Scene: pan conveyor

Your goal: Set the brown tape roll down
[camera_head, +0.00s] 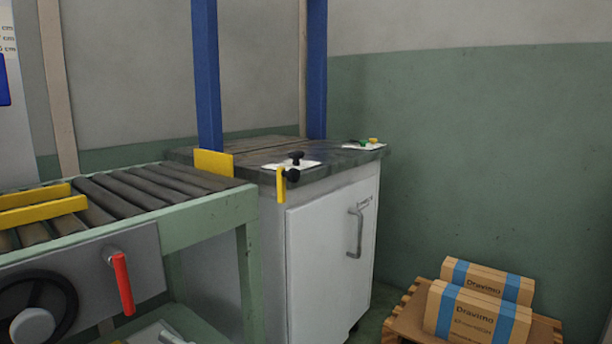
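No brown tape roll shows in the head view. Neither of my grippers is in view, so what they hold cannot be seen. A roller conveyor (120,195) with a green frame runs in from the left. It ends at a white cabinet (318,250) with a dark worktop (240,150). The worktop carries a small white plate with a black knob (295,158) and another plate with coloured buttons (365,143).
Yellow guides (42,210) lie over the rollers. A red handle (122,283) and a dark handwheel (38,302) are on the conveyor's near side. Blue posts (207,75) rise behind the worktop. Cardboard boxes (478,312) stand on a wooden pallet (408,322) at lower right.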

